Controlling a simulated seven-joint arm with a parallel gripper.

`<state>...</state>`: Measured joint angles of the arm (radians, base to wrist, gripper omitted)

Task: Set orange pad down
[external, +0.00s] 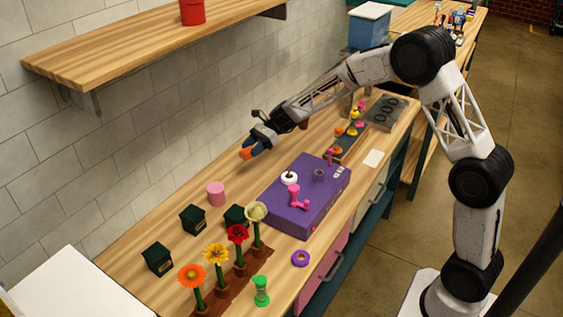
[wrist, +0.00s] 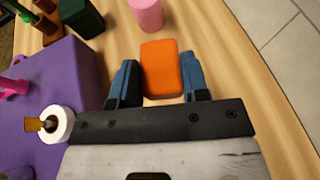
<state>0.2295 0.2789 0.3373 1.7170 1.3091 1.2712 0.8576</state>
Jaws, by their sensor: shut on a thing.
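The orange pad (wrist: 161,68) is an orange block between the two blue fingers of my gripper (wrist: 156,82) in the wrist view. My gripper is shut on it. In the external view my gripper (external: 252,149) is at the back of the wooden counter, close to the wall, with the orange pad (external: 245,153) at its tip. It looks held above the counter, but the exact gap cannot be told.
A purple box (external: 306,205) with pink parts and a white ring (external: 289,178) stands in front of my gripper. A pink cylinder (external: 215,194), dark green boxes (external: 193,219) and potted flowers (external: 216,254) are to the left. Bare counter (external: 215,170) lies near the wall.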

